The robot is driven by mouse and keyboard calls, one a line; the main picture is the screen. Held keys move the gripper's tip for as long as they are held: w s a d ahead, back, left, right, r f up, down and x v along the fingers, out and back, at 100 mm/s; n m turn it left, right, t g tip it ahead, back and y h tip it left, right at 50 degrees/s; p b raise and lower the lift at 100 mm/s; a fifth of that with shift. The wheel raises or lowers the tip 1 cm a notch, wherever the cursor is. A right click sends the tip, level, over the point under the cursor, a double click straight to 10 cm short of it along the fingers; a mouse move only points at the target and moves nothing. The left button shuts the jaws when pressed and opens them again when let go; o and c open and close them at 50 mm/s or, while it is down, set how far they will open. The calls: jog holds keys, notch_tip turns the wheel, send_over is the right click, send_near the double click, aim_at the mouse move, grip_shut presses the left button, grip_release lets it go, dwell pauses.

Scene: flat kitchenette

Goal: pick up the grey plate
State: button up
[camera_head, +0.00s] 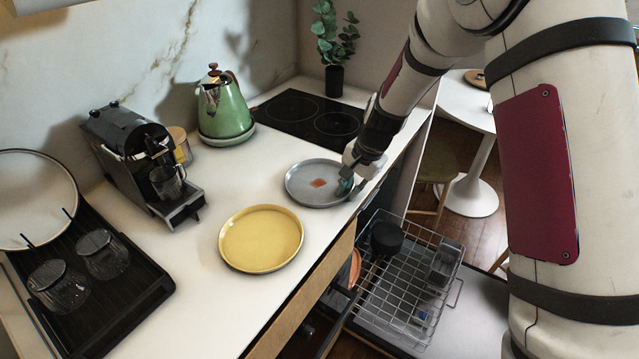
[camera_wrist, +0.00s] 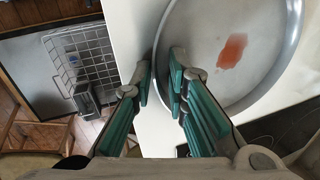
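The grey plate (camera_head: 308,188) lies flat on the white counter near its front edge, with a small red-orange stain on it. My gripper (camera_head: 350,188) is at the plate's right rim, pointing down. In the wrist view the grey plate (camera_wrist: 205,45) fills the upper right. My gripper (camera_wrist: 160,82) shows there with its teal-padded fingers apart. The plate's near-left rim lies by the gap between the fingertips; one finger is over the plate's side and the other is outside the rim. I cannot tell whether either finger touches it.
A yellow plate (camera_head: 261,238) lies to the left on the counter. A green kettle (camera_head: 224,112), a coffee machine (camera_head: 140,160) and a black cooktop (camera_head: 305,116) stand behind. An open dishwasher rack (camera_head: 405,290) lies below the counter's front edge. Clear counter surrounds the grey plate's left side.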

grip_shut()
